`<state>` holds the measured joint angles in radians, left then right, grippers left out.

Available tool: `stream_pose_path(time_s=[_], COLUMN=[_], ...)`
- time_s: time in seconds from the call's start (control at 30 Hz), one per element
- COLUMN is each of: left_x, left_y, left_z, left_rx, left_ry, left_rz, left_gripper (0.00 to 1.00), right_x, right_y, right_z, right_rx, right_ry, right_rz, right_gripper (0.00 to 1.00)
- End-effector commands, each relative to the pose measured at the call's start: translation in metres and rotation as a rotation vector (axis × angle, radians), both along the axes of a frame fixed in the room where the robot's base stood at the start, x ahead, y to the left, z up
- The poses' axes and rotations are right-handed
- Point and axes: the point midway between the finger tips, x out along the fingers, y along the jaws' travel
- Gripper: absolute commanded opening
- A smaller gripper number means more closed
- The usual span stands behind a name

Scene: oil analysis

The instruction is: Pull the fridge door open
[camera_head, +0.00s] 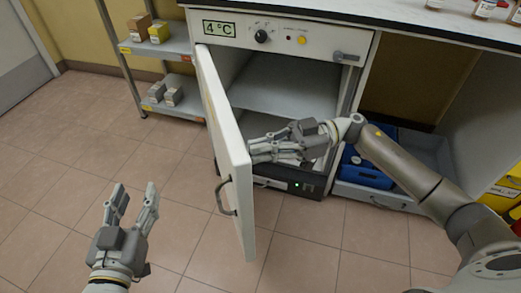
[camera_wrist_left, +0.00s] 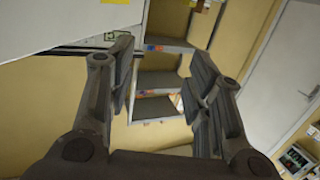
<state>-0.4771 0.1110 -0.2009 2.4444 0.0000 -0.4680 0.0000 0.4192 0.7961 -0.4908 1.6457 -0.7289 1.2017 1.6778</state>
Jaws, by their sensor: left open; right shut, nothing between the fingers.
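The fridge door (camera_head: 226,140) stands wide open, swung out from the left side of the fridge under the counter. Its dark handle (camera_head: 224,196) is on the outer face, low on the door. The fridge inside (camera_head: 285,85) shows a shelf. My right gripper (camera_head: 256,150) is shut and empty, at the inner side of the door near its free edge; I cannot tell if it touches. My left gripper (camera_head: 134,196) is open and empty, left of the door and apart from it. In the left wrist view its open fingers (camera_wrist_left: 160,85) have nothing between them.
A shelf rack (camera_head: 155,48) with small boxes stands at the back left. A blue crate (camera_head: 365,172) sits in a low tray right of the fridge. Bottles (camera_head: 485,8) stand on the counter. The tiled floor at the front left is clear.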

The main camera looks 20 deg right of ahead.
Motion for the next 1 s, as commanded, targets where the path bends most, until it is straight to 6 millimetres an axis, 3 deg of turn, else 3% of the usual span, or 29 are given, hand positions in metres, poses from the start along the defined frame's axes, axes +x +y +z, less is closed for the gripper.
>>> stream_pose_path(time_s=[0.47,0.77,1.0], left_x=[0.0,-0.015,-0.038], left_y=[0.0,0.011,0.022], left_z=[0.001,-0.04,-0.075], left_rx=[0.0,0.06,0.11], left_ry=[0.001,0.242,0.458], left_rz=[0.0,0.016,0.03], left_gripper=[0.47,0.47,0.47], right_x=[0.0,0.0,-0.001], right_y=[0.003,0.018,0.031], right_z=[0.001,0.001,0.001], right_rx=[0.0,0.001,0.002], right_ry=[0.0,0.003,0.003], right_rz=[-0.003,-0.029,-0.054], right_gripper=[0.0,0.0,0.0])
